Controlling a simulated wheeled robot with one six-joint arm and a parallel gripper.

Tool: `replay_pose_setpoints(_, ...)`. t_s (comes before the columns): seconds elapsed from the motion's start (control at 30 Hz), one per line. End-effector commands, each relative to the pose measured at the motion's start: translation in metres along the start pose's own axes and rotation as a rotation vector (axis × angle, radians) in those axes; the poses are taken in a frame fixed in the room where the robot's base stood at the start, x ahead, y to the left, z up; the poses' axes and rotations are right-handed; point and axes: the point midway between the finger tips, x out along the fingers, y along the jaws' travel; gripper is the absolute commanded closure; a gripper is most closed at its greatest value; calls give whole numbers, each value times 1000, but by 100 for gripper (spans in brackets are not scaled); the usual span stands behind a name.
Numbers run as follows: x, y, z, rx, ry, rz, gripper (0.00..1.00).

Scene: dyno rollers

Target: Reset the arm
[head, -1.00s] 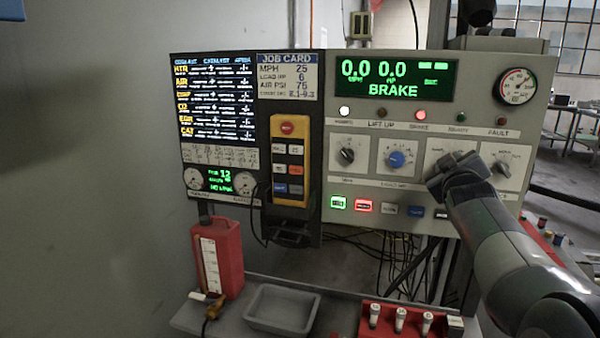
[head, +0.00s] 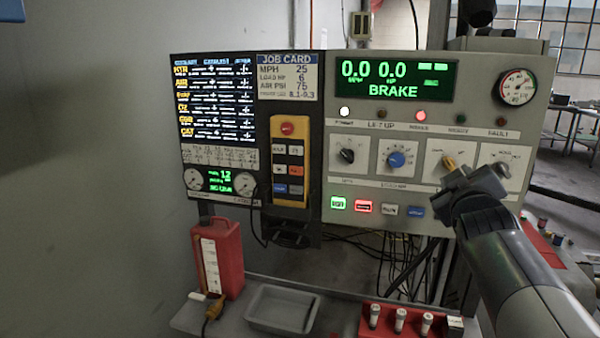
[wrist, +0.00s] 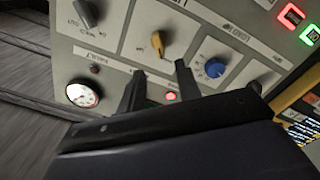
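My gripper (head: 464,164) is in front of the right part of the grey control panel (head: 375,218). In the wrist view my gripper (wrist: 158,74) has its two dark fingers apart with nothing between them. Just past the fingertips is a yellow knob (wrist: 158,43), which also shows in the head view (head: 449,162). The fingers appear apart from the knob, though the exact distance is hard to tell. The blue knob (wrist: 214,68) is beside it. The arm reaches in from the lower right of the head view.
The green display (head: 397,76) reads 0.0, 0.0 and BRAKE. A yellow pendant (head: 289,160) hangs left of the panel. Below are a red jug (head: 217,258), a grey tray (head: 282,309) and a red rack (head: 372,330) of vials. A gauge (head: 517,87) is at top right.

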Motion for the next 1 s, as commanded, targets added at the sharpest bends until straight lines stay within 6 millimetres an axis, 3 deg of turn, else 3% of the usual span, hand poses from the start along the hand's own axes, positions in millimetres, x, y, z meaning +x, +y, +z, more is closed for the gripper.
replay_pose_setpoints(0.53, 86, 0, 0, 0, 1, 0, 67)
replay_pose_setpoints(1.0, 85, 7, -3, 429, -1, 0, 67)
